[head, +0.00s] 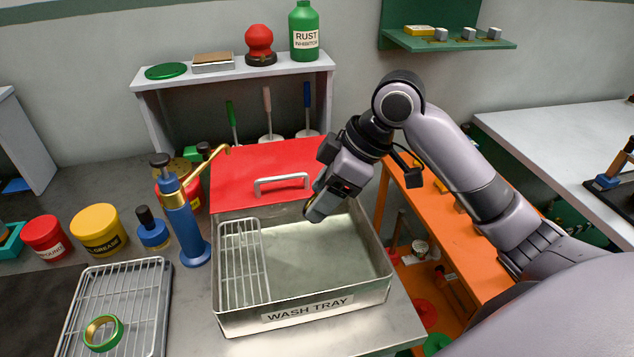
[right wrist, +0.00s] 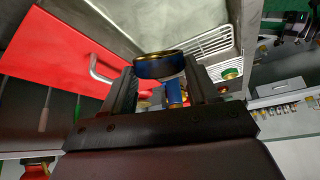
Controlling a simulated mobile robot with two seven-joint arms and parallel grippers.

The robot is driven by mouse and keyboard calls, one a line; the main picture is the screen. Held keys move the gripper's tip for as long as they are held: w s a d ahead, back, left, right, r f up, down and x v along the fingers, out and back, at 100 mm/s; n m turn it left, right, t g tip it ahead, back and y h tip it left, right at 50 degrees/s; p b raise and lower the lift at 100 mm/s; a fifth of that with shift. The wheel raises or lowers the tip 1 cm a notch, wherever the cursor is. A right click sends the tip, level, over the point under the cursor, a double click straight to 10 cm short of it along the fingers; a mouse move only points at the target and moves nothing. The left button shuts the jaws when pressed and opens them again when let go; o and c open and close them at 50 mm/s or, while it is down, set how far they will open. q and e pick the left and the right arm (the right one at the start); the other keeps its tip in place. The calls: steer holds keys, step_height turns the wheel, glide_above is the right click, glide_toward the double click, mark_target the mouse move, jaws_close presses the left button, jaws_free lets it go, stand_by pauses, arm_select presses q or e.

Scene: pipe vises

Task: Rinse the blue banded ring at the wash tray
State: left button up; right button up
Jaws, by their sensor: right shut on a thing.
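My right gripper (head: 318,204) is over the wash tray (head: 372,296), near its back edge, with its jaws pointing down and left. In the right wrist view it is shut on the blue banded ring (right wrist: 160,66), which has a gold-coloured rim and sits between the fingertips. In the head view the gripper mostly hides the ring. The tray is a metal basin with a wire rack (head: 241,262) on its left side and a red lid (head: 262,165) with a handle leaning open behind it. Whether the ring is wet I cannot tell. My left gripper is not in view.
A blue pump with a brass spout (head: 181,215) stands left of the tray. A green ring (head: 104,333) lies on a draining rack (head: 148,300) at front left. Red (head: 46,238) and yellow (head: 97,229) tubs stand behind it. A shelf (head: 232,73) rises behind the tray.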

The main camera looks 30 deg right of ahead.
steer(key=shift+s+f, duration=0.1)
steer(key=shift+f, duration=5.95)
step_height(320, 180, up, 12)
steer(key=shift+f, duration=0.15)
stand_by(0.9)
steer(key=shift+r, duration=2)
